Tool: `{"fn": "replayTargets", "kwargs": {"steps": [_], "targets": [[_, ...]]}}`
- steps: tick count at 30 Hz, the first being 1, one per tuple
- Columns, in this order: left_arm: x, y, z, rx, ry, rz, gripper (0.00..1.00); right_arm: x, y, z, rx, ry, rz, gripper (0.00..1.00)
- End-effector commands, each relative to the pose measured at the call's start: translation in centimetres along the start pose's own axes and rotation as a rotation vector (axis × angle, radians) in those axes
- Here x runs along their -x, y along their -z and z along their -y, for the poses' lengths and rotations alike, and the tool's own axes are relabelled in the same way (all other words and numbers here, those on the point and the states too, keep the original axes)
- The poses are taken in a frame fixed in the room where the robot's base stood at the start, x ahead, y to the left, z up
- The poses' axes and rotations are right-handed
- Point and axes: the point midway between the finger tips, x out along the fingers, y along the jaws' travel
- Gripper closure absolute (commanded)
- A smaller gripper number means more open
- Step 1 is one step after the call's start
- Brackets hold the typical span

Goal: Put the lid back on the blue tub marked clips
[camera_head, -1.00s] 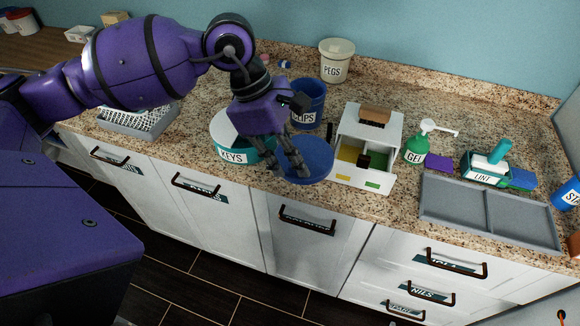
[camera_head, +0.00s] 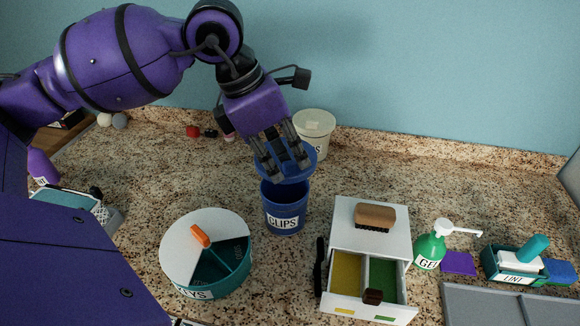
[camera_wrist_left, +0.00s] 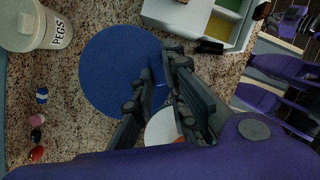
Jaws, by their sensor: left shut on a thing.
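The blue tub marked clips (camera_head: 284,212) stands upright on the granite counter. Its round blue lid (camera_head: 298,172) is held by my left gripper (camera_head: 284,166), which is shut on it. The lid is above the tub's mouth, a little toward the back, and appears apart from the rim. The lid hides part of the mouth. In the left wrist view, the lid (camera_wrist_left: 112,72) is a broad blue disc beside the fingers (camera_wrist_left: 158,92), and the tub is not visible. My right gripper is not in view.
The white PEGS tub (camera_head: 315,130) stands close behind the lid. The round KEYS box (camera_head: 212,280) is at front left. A white drawer unit (camera_head: 345,240) with a brush on top is at front right. The green GEL bottle (camera_head: 429,248) is further right.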

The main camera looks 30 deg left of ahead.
Motion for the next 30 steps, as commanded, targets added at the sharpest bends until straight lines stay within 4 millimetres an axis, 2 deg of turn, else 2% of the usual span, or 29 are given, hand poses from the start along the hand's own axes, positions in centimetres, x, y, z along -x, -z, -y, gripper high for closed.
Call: {"fn": "replayTargets", "kwargs": {"steps": [7, 13, 21, 30], "targets": [[0.0, 0.1, 0.1, 0.107, -0.030, 0.001, 1.00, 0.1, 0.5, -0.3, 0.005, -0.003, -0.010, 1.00], [-0.7, 0.4, 0.1, 0.114, -0.028, -0.003, 1.00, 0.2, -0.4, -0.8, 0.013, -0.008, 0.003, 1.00], [-2.9, 1.3, 0.0, 0.114, -0.026, -0.005, 1.00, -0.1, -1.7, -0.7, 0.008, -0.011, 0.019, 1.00], [-5.5, 2.3, -0.2, 0.113, -0.026, -0.005, 1.00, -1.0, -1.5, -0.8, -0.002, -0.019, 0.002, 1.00]]}}
